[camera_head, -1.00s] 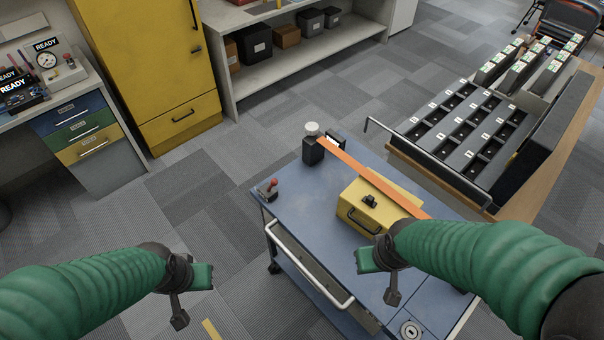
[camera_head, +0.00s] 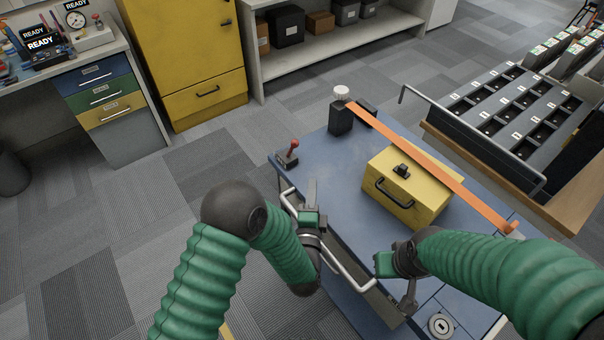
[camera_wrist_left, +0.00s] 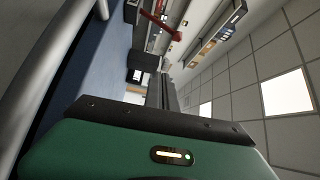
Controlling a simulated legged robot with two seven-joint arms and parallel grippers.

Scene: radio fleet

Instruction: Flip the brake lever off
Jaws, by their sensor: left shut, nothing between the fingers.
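The brake lever (camera_head: 291,150), a short lever with a red knob on a dark base, stands at the near-left corner of the blue cart top (camera_head: 315,165). It also shows as a red lever at the top of the left wrist view (camera_wrist_left: 162,24). My left gripper (camera_head: 312,190) is shut and empty, over the cart's push handle, a short way to the near right of the lever and apart from it. My right gripper (camera_head: 408,300) is near the cart's front edge, to the right of the push handle; its jaw opening cannot be made out.
A yellow box (camera_head: 405,195) sits on the cart under an orange strap (camera_head: 440,170). A black post with a white knob (camera_head: 340,115) stands at the cart's far corner. The cart's metal push handle (camera_head: 345,272) runs along the near side. Open floor lies left of the cart.

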